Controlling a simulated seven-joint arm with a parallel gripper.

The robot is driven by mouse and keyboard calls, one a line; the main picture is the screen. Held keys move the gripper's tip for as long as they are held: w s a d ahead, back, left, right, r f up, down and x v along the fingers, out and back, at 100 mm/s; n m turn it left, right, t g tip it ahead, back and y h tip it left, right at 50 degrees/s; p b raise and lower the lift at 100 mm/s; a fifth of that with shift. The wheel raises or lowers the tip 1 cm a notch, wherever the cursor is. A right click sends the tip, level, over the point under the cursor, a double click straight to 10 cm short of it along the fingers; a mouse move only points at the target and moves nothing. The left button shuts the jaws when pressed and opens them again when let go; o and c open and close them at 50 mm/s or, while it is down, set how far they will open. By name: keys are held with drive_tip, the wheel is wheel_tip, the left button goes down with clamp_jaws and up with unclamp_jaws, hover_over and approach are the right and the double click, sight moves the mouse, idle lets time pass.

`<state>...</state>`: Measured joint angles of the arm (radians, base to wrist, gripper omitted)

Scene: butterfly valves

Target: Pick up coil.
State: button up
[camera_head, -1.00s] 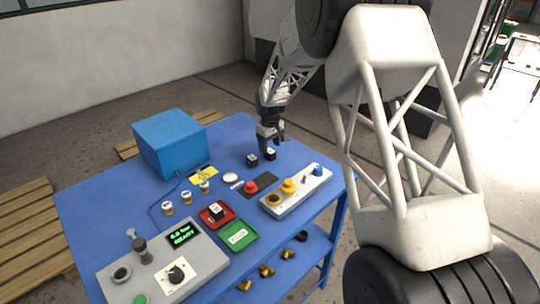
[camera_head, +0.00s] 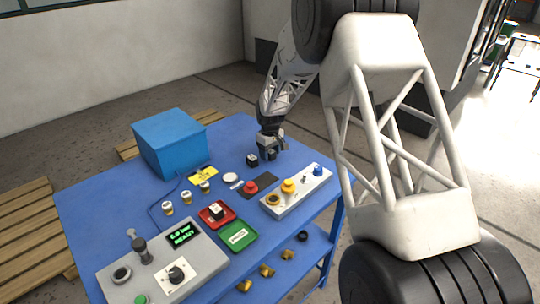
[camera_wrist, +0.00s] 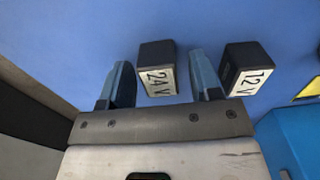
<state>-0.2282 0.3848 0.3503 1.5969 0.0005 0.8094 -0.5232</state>
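Two black block-shaped coils with white labels stand on the blue table. The 24 V coil (camera_wrist: 157,70) lies between the fingers of my gripper (camera_wrist: 161,62) in the wrist view, with a gap at the right finger. My gripper is open; contact at the left finger is unclear. The 12 V coil (camera_wrist: 246,69) is just outside the right finger. In the head view my gripper (camera_head: 269,155) is low over the table and mostly hides the coil there, while the other coil (camera_head: 252,160) sits just left of it.
A blue box (camera_head: 170,142) stands at the table's back left. A button panel (camera_head: 297,190), a green tray (camera_head: 238,236) and a grey console (camera_head: 165,266) occupy the front. The table behind the coils is clear.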

sight(270, 151)
drive_tip(key=c, duration=0.9)
drive_tip(key=shift+r, duration=5)
drive_tip(key=shift+s+d+r, duration=0.1)
drive_tip(key=shift+s+d, duration=1.9)
drive_tip(key=shift+s, duration=0.75)
drive_tip(key=shift+s+d+r, duration=0.1)
drive_tip(key=shift+s+d, duration=1.9)
drive_tip(key=shift+s, duration=0.8)
drive_tip(key=shift+s+d+r, duration=0.1)
drive_tip(key=shift+s+d, duration=1.9)
drive_tip(key=shift+s, duration=0.75)
